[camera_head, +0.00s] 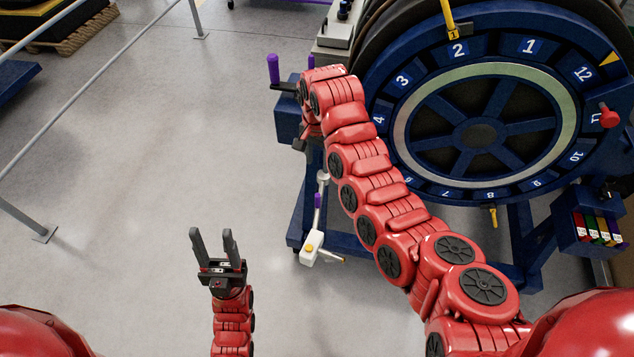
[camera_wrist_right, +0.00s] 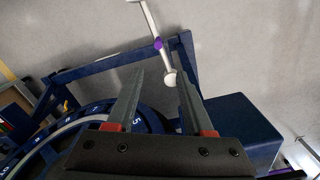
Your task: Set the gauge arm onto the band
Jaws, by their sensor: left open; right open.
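The gauge arm (camera_head: 318,200) is a pale rod with a purple collar and a white, yellow-buttoned box at its lower end. It hangs beside the blue stand, left of the wheel. In the right wrist view the rod (camera_wrist_right: 150,25) ends in a pale ball that appears between my right gripper's (camera_wrist_right: 160,72) open fingers; contact cannot be told. The head view hides that gripper behind my right wrist. The pale ring on the numbered blue wheel (camera_head: 480,69) may be the band. My left gripper (camera_head: 212,235) is open and empty over the floor.
The blue stand (camera_head: 296,240) carries the wheel. A purple handle (camera_head: 273,68) rises left of my right wrist. A red knob (camera_head: 605,115) is at the wheel's right, above a rack of coloured items (camera_head: 597,229). Floor at left is clear, with railings beyond.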

